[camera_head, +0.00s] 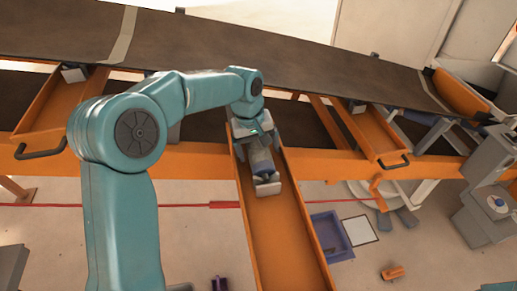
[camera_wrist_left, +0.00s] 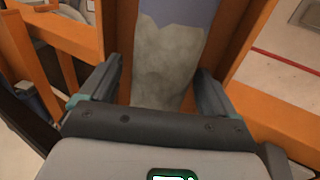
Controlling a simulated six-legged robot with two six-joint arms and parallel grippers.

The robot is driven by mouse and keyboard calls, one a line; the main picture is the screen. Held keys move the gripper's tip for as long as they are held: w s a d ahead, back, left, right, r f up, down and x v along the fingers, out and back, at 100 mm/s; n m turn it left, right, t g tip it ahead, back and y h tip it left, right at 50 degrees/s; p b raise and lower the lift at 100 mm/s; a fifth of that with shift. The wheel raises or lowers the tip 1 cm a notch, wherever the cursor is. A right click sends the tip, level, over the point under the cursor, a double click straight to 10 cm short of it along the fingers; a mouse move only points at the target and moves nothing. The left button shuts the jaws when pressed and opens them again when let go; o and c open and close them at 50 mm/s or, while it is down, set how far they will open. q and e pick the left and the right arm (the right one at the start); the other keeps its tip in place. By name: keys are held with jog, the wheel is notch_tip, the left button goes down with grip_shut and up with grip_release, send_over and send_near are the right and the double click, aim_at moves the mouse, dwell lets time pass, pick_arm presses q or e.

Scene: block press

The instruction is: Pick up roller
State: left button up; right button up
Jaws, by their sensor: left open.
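A roller (camera_head: 264,167), grey-blue with a pale block-like near end, lies in the pulled-out middle orange drawer. My left gripper (camera_head: 257,145) is above the far end of the roller, pointing down into the drawer. In the left wrist view the roller (camera_wrist_left: 168,50) shows as a worn grey body with a bluish far part. It lies between the two open fingers of my left gripper (camera_wrist_left: 160,75). Contact with either finger cannot be told. The roller's part under the hand is hidden. My right gripper is not in view.
The middle drawer (camera_head: 280,240) has orange side walls close to the gripper. A left drawer (camera_head: 45,110) and a right drawer (camera_head: 372,135) flank it. A dark conveyor belt (camera_head: 220,50) runs above and behind. A blue bin (camera_head: 330,236) stands on the floor to the right.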

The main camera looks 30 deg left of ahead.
pick_arm(q)
jog(key=shift+a, duration=0.15)
jog(key=c, duration=1.4)
jog(key=shift+w, duration=0.1)
jog(key=shift+c, duration=0.8)
jog(key=shift+r, duration=0.1)
jog(key=shift+r, duration=0.1)
